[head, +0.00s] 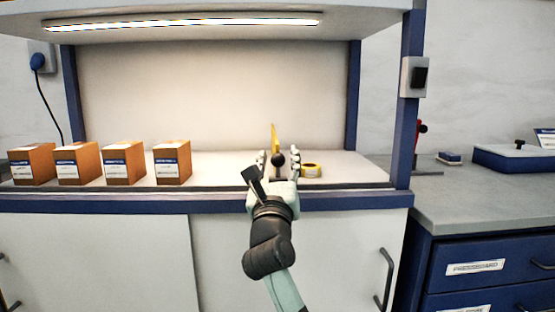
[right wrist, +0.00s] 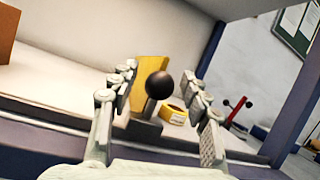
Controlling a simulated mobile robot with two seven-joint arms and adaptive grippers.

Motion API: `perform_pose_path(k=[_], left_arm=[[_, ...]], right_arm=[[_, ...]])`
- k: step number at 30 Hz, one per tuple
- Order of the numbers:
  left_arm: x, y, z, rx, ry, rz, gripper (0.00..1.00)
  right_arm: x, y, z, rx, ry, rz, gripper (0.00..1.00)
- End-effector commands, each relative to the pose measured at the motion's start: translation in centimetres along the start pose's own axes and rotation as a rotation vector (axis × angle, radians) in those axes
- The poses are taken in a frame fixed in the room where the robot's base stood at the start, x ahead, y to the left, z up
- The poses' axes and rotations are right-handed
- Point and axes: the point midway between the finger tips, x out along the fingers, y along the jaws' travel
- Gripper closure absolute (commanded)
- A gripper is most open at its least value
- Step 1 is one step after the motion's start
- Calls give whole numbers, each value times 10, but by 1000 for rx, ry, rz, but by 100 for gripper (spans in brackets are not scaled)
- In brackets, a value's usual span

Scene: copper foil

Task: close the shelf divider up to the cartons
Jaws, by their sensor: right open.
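The shelf divider is a yellow upright plate (head: 274,138) with a black ball knob (head: 279,160) at its front. In the right wrist view the yellow plate (right wrist: 149,72) stands behind the black knob (right wrist: 160,85), which is on a short grey stem. My right gripper (head: 279,163) is open, with its fingers on either side of the knob; I cannot tell whether they touch it. Several brown cartons with blue-and-white labels stand in a spaced row on the left of the shelf, the nearest carton (head: 172,163) well left of the divider. My left gripper is not in view.
A yellow tape roll (head: 311,170) lies just right of the divider, also in the right wrist view (right wrist: 174,115). A blue post (head: 405,110) bounds the shelf on the right. The shelf surface (head: 215,170) between carton and divider is clear.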

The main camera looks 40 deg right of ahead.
Motion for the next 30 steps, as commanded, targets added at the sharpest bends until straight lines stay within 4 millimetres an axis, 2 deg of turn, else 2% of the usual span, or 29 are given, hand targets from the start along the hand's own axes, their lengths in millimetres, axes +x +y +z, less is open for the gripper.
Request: perform_pose_path(k=[4,15,25,28,30], left_arm=[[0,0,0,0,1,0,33],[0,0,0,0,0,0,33],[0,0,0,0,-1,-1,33],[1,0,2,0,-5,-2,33],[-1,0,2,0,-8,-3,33]], right_arm=[[0,0,0,-1,0,0,55],[-1,0,0,-1,0,0,100],[-1,4,0,0,1,0,100],[-3,20,2,2,4,2,100],[-5,38,6,3,4,3,100]])
